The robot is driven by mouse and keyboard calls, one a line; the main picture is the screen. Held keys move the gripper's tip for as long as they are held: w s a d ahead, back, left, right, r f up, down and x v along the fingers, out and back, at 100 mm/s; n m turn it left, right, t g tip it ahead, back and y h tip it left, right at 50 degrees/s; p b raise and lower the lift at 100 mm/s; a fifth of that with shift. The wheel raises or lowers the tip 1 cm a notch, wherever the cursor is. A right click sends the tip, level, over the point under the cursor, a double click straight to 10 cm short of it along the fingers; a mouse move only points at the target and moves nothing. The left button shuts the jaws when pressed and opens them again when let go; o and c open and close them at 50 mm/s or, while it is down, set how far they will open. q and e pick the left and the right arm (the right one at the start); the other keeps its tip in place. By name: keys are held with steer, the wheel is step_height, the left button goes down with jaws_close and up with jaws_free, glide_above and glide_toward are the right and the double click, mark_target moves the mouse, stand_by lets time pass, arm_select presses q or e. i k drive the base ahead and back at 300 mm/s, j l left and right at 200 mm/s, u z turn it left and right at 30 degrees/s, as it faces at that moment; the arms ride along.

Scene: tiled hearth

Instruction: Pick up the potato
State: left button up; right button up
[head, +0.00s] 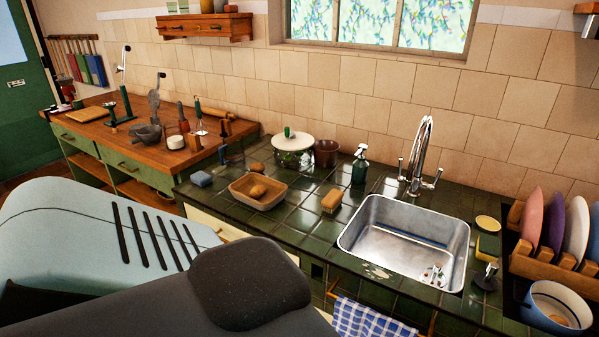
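A brown, rounded potato (258,191) lies in a shallow tan tray (240,199) on the dark green tiled counter, left of the sink. Another small brown lump (257,168), which may also be a potato, lies on the tiles just behind the tray. A large pale blue and dark grey part of my own arm fills the lower left, in front of the counter. Neither of my grippers can be seen.
A steel sink (400,238) with a tall tap is right of the tray.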

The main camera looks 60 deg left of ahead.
mark_target(257, 192)
steer(key=u, duration=2.1)
steer(key=i+j, duration=0.25)
steer(key=i, duration=0.2)
steer(key=i+j, duration=0.3)
steer(key=i, duration=0.15)
steer(key=i+z, duration=0.1)
steer(key=z, duration=1.1)
